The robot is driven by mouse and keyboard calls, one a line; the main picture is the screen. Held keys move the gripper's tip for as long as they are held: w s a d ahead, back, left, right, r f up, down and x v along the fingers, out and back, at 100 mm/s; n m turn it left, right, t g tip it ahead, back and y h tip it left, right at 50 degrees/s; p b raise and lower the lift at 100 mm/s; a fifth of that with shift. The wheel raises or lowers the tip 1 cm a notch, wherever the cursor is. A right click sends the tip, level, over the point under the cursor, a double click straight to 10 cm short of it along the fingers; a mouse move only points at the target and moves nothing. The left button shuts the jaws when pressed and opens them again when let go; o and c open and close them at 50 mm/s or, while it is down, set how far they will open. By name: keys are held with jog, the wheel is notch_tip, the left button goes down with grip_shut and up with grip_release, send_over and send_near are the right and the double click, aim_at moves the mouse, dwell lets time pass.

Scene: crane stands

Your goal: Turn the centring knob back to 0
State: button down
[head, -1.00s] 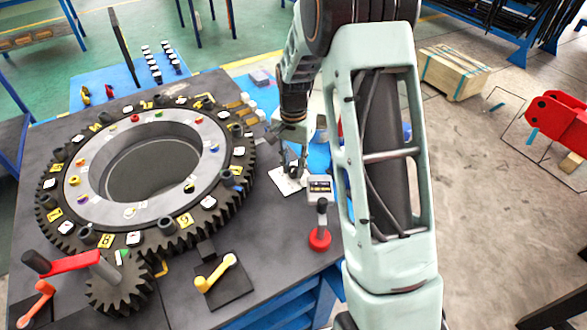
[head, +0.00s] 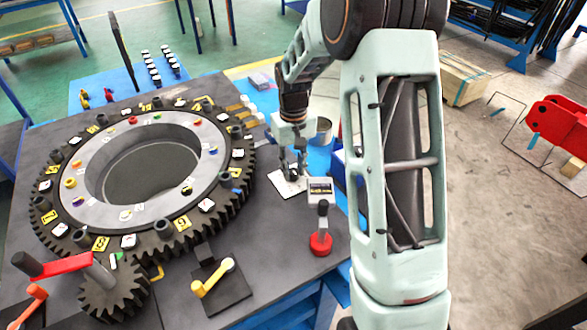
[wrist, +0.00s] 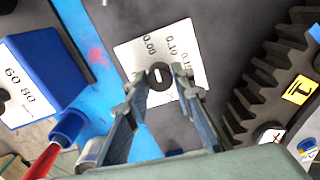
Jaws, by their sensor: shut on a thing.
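The centring knob (wrist: 159,74) is a small round dark knob with a short white mark on top. It sits on a white scale plate (wrist: 133,57) printed with 0.00, 0.10 and a further, partly hidden figure. I cannot tell which figure the mark points to. My gripper (wrist: 161,86) has one finger on each side of the knob in the wrist view and is shut on it. In the head view my gripper (head: 292,174) reaches down over the white plate (head: 281,184), and its fingers mostly hide the knob.
A large toothed ring (head: 70,205) fills the table's left. A small display box (head: 320,190) and a red-based lever (head: 321,242) stand close to the plate. A yellow crank (head: 213,280) is nearer the front. A blue box (wrist: 42,62) stands beyond a blue strip in the wrist view.

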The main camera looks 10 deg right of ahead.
aim_at(294, 171)
jog(key=shift+n, duration=0.6)
jog(key=c, duration=1.7)
grip_release()
jog(key=shift+o, duration=0.2)
jog(key=shift+r, duration=0.1)
notch_tip(294, 171, up, 12)
